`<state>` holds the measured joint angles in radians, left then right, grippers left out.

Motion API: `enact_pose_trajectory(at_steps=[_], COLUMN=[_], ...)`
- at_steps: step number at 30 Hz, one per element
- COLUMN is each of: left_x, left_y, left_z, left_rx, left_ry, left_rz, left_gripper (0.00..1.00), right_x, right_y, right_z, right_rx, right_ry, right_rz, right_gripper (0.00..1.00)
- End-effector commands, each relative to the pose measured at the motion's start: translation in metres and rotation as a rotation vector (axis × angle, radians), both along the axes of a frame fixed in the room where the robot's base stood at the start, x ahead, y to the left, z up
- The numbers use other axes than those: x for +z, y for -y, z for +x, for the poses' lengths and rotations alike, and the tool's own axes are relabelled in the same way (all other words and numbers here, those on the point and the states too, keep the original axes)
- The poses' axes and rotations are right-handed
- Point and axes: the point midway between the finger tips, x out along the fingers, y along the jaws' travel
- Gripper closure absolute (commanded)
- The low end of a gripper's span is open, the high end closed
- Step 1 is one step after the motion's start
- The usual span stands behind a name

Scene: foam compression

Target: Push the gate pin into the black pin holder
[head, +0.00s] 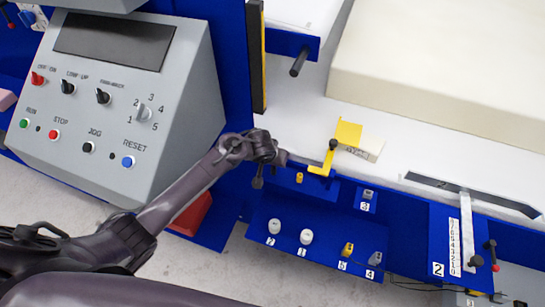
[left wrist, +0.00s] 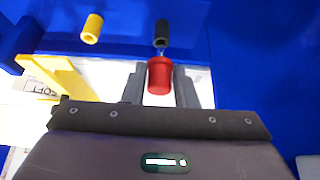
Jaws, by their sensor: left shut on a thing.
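The gate pin has a red head (left wrist: 159,76), seen in the left wrist view. My left gripper (left wrist: 160,84) is shut on this head, one grey finger on each side. A short thin metallic part shows between the red head and the black pin holder (left wrist: 162,30), a small dark cylinder on the blue surface just beyond. The head is apart from the holder; I cannot tell how deep the tip is. In the head view my left arm reaches to the blue panel, and its wrist hides the pin. My right gripper is not in view.
A yellow holder (left wrist: 92,28) stands beside the black one. A yellow bracket (head: 325,166) is close to the right of my left gripper. The grey control console (head: 150,120) stands at the left. Several small knobs sit on the lower blue panel (head: 320,222).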

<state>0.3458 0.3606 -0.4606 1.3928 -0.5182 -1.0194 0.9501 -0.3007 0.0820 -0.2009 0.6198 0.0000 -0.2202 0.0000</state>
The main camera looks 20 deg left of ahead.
Motion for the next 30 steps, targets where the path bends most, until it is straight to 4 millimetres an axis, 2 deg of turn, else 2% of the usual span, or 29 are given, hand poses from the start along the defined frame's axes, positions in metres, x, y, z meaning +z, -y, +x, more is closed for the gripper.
enact_pose_trajectory(at_steps=[30], left_x=[0.0005], left_y=[0.0004], left_z=[0.0003], left_rx=[-0.001], left_ry=[0.000], left_rz=[0.000], left_gripper=[1.00], right_x=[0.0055], right_y=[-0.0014], right_z=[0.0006], right_rx=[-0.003], right_ry=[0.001], right_rz=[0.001], right_gripper=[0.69])
